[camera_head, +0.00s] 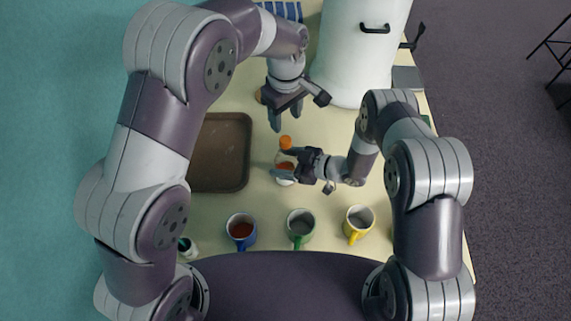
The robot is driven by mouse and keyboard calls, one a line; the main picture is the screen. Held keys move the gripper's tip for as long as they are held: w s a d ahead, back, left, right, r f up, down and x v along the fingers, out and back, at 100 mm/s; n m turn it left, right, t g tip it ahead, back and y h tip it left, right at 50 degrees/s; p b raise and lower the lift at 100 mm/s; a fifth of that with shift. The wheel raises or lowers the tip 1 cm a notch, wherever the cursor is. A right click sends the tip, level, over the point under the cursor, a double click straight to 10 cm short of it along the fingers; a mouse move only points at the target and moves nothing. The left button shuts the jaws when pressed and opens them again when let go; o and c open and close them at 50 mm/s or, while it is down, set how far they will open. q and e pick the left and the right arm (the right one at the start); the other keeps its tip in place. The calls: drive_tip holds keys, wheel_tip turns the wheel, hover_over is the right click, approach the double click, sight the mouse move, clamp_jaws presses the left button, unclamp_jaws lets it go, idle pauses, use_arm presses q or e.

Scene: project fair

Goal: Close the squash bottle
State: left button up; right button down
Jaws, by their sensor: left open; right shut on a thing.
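The squash bottle (285,180) stands on the pale table near the middle, with orange showing in its clear body. An orange cap (285,142) shows at its top end; I cannot tell whether it sits tight on the neck. My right gripper (284,166) comes from the right and is shut around the bottle's body, hiding part of it. My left gripper (289,117) is open and empty, above and beyond the cap, with its fingers pointing down. It is apart from the cap.
A brown tray (222,184) lies left of the bottle. A blue mug (241,231), a green mug (300,228) and a yellow mug (359,224) stand along the near side. A large white container (350,60) stands at the back.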

sight(286, 139)
use_arm(q)
drive_tip(key=shift+n, duration=0.3)
drive_tip(key=shift+f, duration=0.1)
wheel_tip(286, 139, down, 8)
drive_tip(key=shift+r, duration=0.1)
idle(0.4)
